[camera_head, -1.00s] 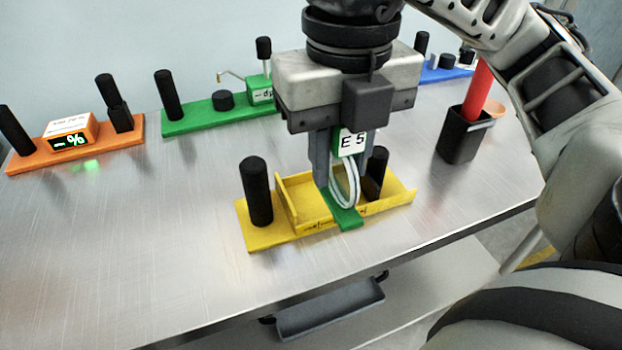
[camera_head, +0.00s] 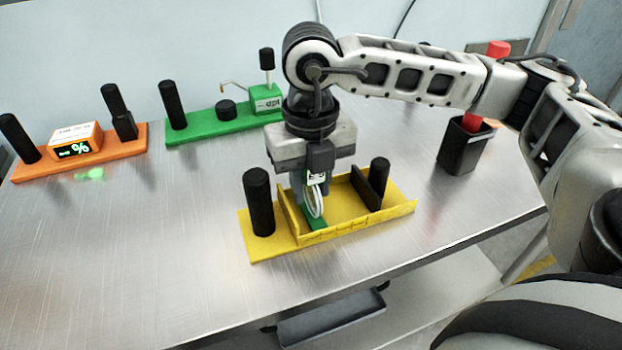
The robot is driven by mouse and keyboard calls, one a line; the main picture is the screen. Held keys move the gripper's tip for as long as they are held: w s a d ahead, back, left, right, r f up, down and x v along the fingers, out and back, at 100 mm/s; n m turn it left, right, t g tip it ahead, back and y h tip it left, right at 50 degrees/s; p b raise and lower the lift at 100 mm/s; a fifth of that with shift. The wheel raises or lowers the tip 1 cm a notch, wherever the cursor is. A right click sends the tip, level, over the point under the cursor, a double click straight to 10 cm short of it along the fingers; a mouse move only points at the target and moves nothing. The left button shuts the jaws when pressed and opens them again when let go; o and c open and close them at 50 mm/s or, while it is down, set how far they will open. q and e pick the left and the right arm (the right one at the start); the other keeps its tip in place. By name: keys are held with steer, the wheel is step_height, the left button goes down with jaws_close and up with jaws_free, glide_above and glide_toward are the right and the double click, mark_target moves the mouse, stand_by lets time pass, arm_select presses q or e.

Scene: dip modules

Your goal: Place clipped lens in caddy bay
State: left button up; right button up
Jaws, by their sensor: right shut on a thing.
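The yellow caddy (camera_head: 350,208), an open tray between two black posts, sits near the table's front edge. My right gripper (camera_head: 312,190) points down over the left part of its bay. It is shut on the clipped lens (camera_head: 313,203), which shows pale looped rims, a white label and a green strip (camera_head: 315,224) below. The strip lies close to the tray's left wall, its near end by the front wall. Whether it touches the tray floor is unclear. The fingers hide much of the lens. My left gripper is out of view.
An orange module (camera_head: 110,145) with a % display stands at the far left. A green module (camera_head: 195,132) is behind the caddy. A black cup (camera_head: 457,150) with a red rod stands at the right. The left front table is clear.

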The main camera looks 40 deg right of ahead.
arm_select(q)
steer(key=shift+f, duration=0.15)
arm_select(e)
steer(key=shift+f, duration=0.1)
steer(key=shift+f+b, duration=0.15)
steer(key=shift+b, duration=0.15)
steer(key=o, duration=0.7)
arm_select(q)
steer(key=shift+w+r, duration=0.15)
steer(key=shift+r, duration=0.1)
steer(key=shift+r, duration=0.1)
arm_select(e)
steer(key=shift+r+p, duration=0.45)
steer(key=shift+r, duration=0.4)
step_height(320, 180, up, 11)
steer(key=shift+f, duration=0.1)
